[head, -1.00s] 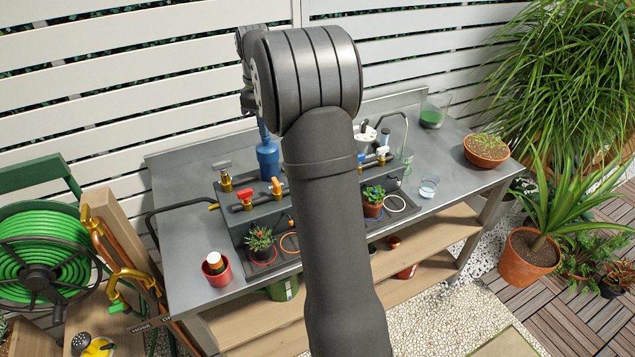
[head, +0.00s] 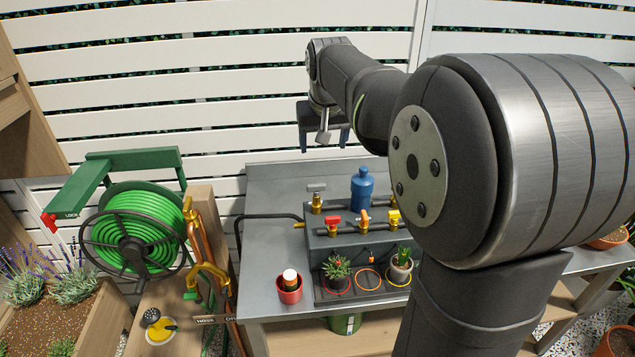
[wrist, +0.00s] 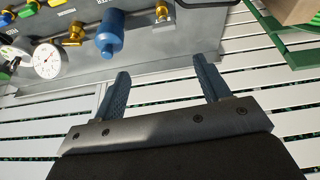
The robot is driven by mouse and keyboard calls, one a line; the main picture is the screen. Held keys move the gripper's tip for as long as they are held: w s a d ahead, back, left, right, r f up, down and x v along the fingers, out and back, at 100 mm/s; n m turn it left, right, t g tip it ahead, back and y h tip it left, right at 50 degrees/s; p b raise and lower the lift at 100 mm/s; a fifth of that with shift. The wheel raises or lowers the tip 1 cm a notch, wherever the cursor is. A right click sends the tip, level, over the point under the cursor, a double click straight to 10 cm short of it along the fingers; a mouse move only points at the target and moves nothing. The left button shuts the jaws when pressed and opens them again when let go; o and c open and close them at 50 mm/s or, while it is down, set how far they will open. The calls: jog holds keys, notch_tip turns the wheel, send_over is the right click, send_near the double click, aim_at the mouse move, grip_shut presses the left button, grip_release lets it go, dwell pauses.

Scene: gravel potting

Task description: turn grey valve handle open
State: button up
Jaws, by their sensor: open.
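The grey valve handle (head: 317,187) is a flat bar on top of a brass valve (head: 316,204), at the back left of the grey valve box (head: 350,238) on the bench. In the wrist view the brass valve (wrist: 163,11) shows at the top edge, and its handle is cut off or unclear. My gripper (head: 325,146) is open and empty, its fingers pointing down. It hangs above and behind the valve in the head view, apart from it. In the wrist view both fingers of my gripper (wrist: 160,66) are spread, with fence slats beyond.
A blue bottle (head: 362,190) stands right of the grey handle. A white gauge (wrist: 47,61) shows in the wrist view. A bent black pipe (head: 262,217) lies left; the white fence stands behind.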

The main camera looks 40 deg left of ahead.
aim_at(316, 185)
jog(key=shift+m, duration=0.3)
jog(key=x, duration=1.6)
jog(key=shift+s+a+f, duration=0.2)
jog(key=shift+a+f, duration=0.1)
jog(key=shift+a, duration=0.05)
jog(key=c, duration=1)
